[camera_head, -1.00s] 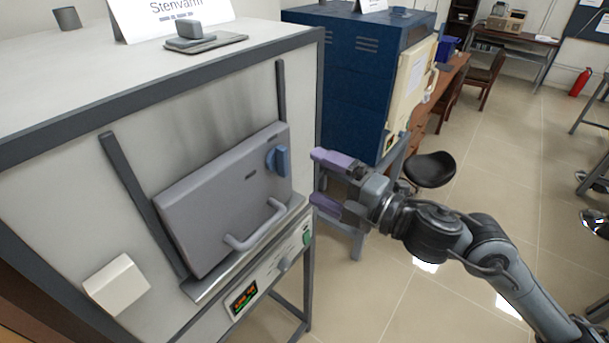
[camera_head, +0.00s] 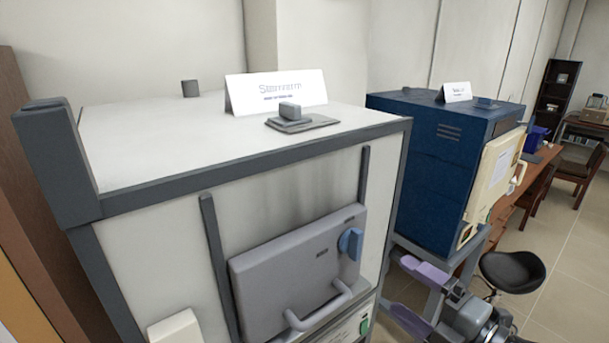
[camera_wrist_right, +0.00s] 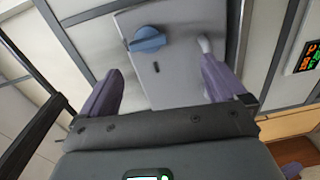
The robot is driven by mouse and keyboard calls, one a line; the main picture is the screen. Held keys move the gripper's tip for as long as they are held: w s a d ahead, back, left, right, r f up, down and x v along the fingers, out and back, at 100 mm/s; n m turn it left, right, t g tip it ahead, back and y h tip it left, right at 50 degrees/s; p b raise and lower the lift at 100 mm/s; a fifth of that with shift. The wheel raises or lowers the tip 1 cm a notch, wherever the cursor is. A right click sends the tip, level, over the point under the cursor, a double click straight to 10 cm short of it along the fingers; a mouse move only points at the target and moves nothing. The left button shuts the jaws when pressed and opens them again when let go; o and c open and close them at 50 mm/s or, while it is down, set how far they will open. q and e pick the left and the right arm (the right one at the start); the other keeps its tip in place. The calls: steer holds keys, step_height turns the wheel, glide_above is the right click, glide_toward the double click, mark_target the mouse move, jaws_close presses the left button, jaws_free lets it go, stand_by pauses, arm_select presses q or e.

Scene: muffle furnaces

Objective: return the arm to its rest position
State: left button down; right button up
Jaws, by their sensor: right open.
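My right gripper (camera_head: 418,297) is at the lower right of the head view, to the right of the near grey furnace (camera_head: 270,212). Its two purple fingers are apart with nothing between them. In the right wrist view the open fingers (camera_wrist_right: 160,88) point toward the furnace door (camera_wrist_right: 185,50), with its blue knob (camera_wrist_right: 147,40) beyond them. The door (camera_head: 300,275) looks shut and has a grey bar handle (camera_head: 320,308) and a blue knob (camera_head: 350,243). The gripper appears clear of the handle.
A blue furnace (camera_head: 430,165) with a cream door (camera_head: 493,175) stands to the right. A black stool (camera_head: 513,271) is close beyond my right gripper. A wooden desk (camera_head: 520,195) and chairs are farther back. Open tiled floor (camera_head: 570,280) lies at the right.

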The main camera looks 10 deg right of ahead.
steer(key=s+a+f+m+g+h+p, duration=0.1)
steer(key=s+a+f+m+h+p, duration=0.1)
steer(key=s+f+m+p, duration=0.4)
steer(key=s+a+f+m+g+h+p, duration=0.1)
steer(key=a+f+m+g+p, duration=0.2)
steer(key=f, duration=0.5)
steer(key=s+d+f+m+g+h, duration=0.2)
steer(key=s+f+m+g, duration=0.2)
steer(key=s+f+m, duration=0.2)
steer(key=s+d+f+m+g+h, duration=0.2)
steer(key=s+f+m, duration=0.4)
steer(key=s, duration=0.3)
steer(key=shift+s+d+g+h+p, duration=0.15)
steer(key=shift+s+g+h+p, duration=0.25)
steer(key=shift+g+h, duration=0.4)
